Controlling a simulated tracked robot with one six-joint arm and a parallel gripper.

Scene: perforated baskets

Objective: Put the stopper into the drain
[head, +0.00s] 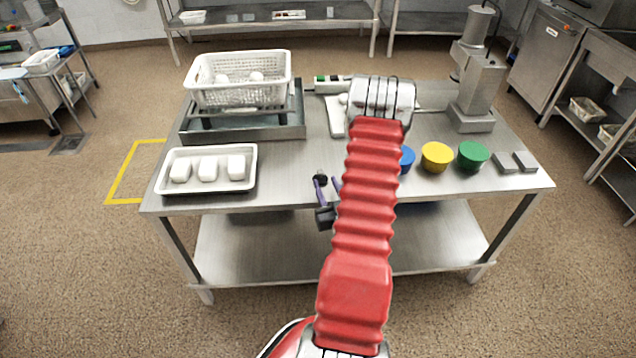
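My gripper (328,181) shows just left of my red-sleeved arm, over the front edge of the steel table. Its two purple fingers look spread apart, and the right one is partly hidden by the arm. A small dark piece (320,179) shows at the left fingertip; I cannot tell whether it is the stopper or part of the finger. A grey metal tray (262,131) stands at the back left under a white perforated basket (238,80). No drain hole is visible in it; the basket covers much of it. I cannot make out the stopper for certain.
A white tray (207,188) with three white blocks lies front left on the table (285,190). Blue (407,160), yellow (437,156) and green (473,153) round pieces stand right of my arm. A tall grey machine (475,90) stands back right. A dark grate (70,144) lies in the floor.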

